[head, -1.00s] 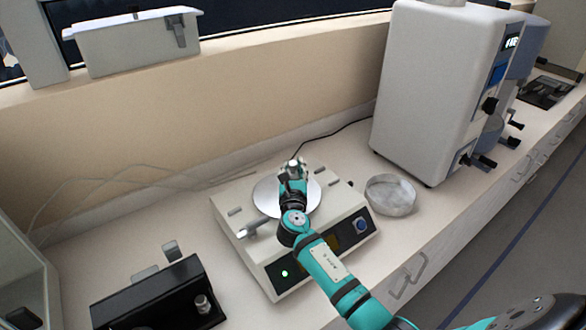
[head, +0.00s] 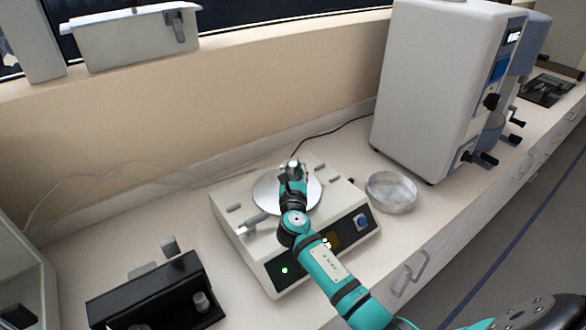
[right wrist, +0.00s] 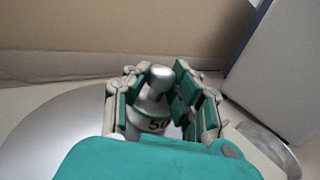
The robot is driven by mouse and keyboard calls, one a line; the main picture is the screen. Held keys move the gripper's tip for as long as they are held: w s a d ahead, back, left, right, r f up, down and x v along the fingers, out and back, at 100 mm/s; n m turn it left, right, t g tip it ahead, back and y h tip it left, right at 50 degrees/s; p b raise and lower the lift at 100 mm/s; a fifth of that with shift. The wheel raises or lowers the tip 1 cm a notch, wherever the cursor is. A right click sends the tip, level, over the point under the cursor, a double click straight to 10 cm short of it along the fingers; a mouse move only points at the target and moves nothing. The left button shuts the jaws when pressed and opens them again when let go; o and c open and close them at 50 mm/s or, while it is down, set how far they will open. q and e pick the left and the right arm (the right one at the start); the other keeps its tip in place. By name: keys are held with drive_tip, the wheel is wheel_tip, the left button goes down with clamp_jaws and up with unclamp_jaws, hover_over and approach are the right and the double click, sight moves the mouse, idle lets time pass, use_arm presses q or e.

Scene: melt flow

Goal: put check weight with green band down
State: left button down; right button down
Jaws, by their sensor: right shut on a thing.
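The check weight with the green band (right wrist: 152,112) is a shiny metal weight with a round knob and dark digits partly showing, in the right wrist view. My right gripper (right wrist: 165,100) is shut around it over the round metal pan (head: 268,194) of the balance. In the head view the right gripper (head: 294,172) hides most of the weight. I cannot tell whether the weight's base touches the pan. The weight looks upright. My left gripper is not in view.
The pan belongs to a pale balance (head: 250,262) with a lit green light. A round clear dish (head: 391,193) stands to its right, before a large white instrument (head: 430,85). A black block (head: 155,300) holding another small metal weight (head: 201,302) is at the lower left.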

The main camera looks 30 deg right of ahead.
drive_tip(key=c, duration=1)
unclamp_jaws()
drive_tip(key=shift+c, duration=0.2)
drive_tip(key=shift+f, duration=0.2)
drive_tip(key=v, duration=1.2)
drive_tip(key=shift+r, duration=0.15)
